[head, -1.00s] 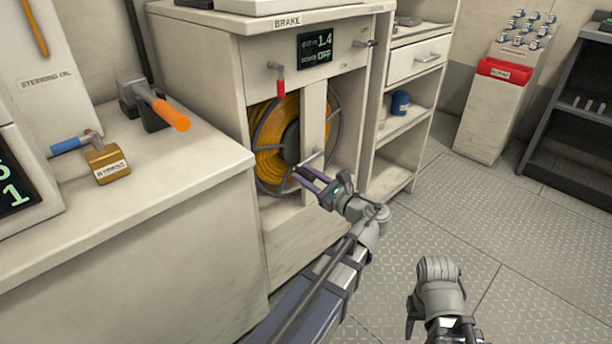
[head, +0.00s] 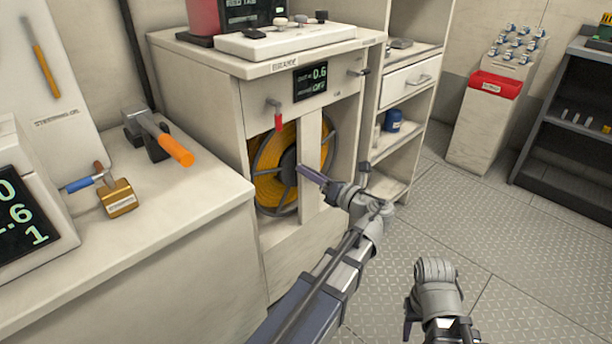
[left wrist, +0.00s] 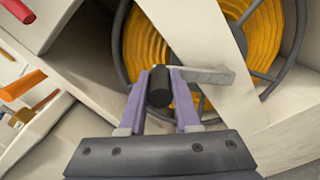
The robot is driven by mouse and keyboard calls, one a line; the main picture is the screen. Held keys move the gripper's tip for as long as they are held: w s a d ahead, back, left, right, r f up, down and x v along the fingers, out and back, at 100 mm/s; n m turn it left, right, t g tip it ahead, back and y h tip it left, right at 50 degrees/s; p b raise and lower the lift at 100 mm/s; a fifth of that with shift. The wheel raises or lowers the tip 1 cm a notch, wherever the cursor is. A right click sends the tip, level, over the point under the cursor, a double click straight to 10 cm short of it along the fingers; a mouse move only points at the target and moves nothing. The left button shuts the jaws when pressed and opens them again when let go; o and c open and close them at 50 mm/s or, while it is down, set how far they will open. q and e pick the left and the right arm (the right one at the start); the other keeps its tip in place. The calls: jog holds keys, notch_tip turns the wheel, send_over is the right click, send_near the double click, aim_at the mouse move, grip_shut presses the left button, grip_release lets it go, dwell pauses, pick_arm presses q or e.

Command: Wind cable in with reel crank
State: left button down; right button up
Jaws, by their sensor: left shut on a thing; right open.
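The cable reel (head: 277,190) with orange cable sits behind openings in a beige cabinet; it also shows in the left wrist view (left wrist: 160,35). My left gripper (head: 330,177) is in front of the cabinet's upright post. In the left wrist view, its purple fingers (left wrist: 160,100) are shut on the black crank handle (left wrist: 159,86). The grey crank arm (left wrist: 208,76) runs right from it across the post. A display (head: 311,80) reads 0.6 and OFF. A red-handled brake lever (head: 276,117) hangs on the cabinet front. My right gripper (head: 410,325) is open and empty above the floor.
A counter at left holds an orange-handled tool (head: 174,148) and a brass block with a blue handle (head: 117,198). A shelf unit with a drawer (head: 408,85) stands right of the reel cabinet. The floor (head: 510,250) at right is clear.

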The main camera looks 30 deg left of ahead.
pick_arm(q)
jog(key=shift+w+d+r+m+p, duration=0.25)
jog(key=shift+w+r+m+p, duration=0.35)
jog(key=shift+m, duration=0.45)
jog(key=shift+w+d+r+m+p, duration=0.25)
jog(key=shift+w+r+m, duration=0.2)
jog(key=shift+w+m, duration=0.5)
jog(key=shift+s, duration=0.1)
jog(key=c, duration=0.6)
grip_release()
jog(key=shift+d, duration=0.1)
jog(key=v, duration=0.7)
jog(key=shift+s+d, duration=0.15)
jog(key=shift+d, duration=0.15)
